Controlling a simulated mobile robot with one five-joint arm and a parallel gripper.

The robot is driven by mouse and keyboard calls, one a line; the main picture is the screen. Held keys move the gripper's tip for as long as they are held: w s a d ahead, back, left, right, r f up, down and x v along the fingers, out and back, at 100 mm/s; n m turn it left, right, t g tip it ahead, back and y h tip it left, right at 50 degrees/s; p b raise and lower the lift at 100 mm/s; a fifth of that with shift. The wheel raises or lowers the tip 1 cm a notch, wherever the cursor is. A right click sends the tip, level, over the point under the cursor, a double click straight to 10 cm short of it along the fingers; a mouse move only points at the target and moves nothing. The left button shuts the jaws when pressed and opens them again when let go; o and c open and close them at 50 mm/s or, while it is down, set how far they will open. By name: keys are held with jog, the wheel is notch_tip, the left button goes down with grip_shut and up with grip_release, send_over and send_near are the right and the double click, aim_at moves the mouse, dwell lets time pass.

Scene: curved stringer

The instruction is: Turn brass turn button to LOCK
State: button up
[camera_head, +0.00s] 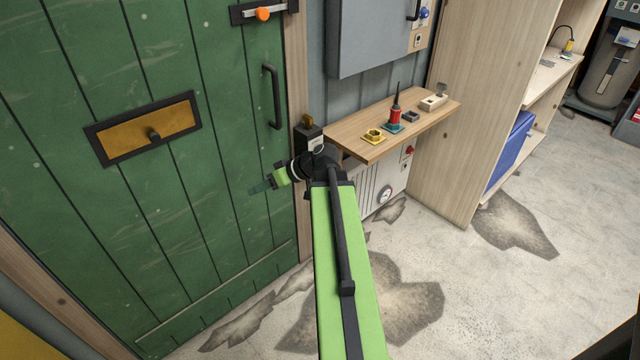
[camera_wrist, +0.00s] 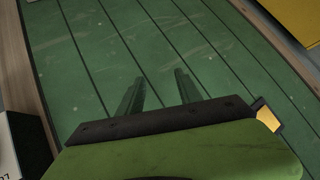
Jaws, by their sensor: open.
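A small brass piece (camera_head: 307,121), which looks like the turn button, stands at the top of a dark block with a white label beside the door frame. Its pointing direction and any LOCK mark are too small to read. My gripper (camera_head: 262,187) is left of and below it, in front of the green door (camera_head: 215,200), apart from the button. In the wrist view my gripper (camera_wrist: 158,88) has its two fingers spread and empty, with only door planks between them. The button is not clearly visible there; part of a white label (camera_wrist: 15,145) shows at the left edge.
A wooden shelf (camera_head: 430,118) right of my wrist holds a red screwdriver-like tool (camera_head: 395,116), a yellow socket piece (camera_head: 373,136) and small blocks. The door has a black handle (camera_head: 272,97), a brass panel (camera_head: 150,130) and an orange-knobbed bolt (camera_head: 263,14). A grey cabinet (camera_head: 370,35) hangs above.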

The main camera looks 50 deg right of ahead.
jog(key=s+d+f+t+h+b, duration=0.1)
jog(key=s+d+f+t+b, duration=0.1)
jog(key=d+b, duration=0.35)
jog(key=s+d+f+t+h+b, duration=0.1)
jog(key=s+d+f+t+b, duration=0.15)
jog(key=d, duration=0.65)
jog(key=s+d+m+t+h+b, duration=0.2)
jog(key=s+d+t+h+b, duration=0.3)
jog(key=s+d, duration=0.7)
jog(key=w+d, duration=0.2)
jog(key=w, duration=1.7)
jog(key=shift+d+r+g+b, duration=0.3)
jog(key=shift+r+g+b, duration=0.05)
jog(key=shift+r+b, duration=0.1)
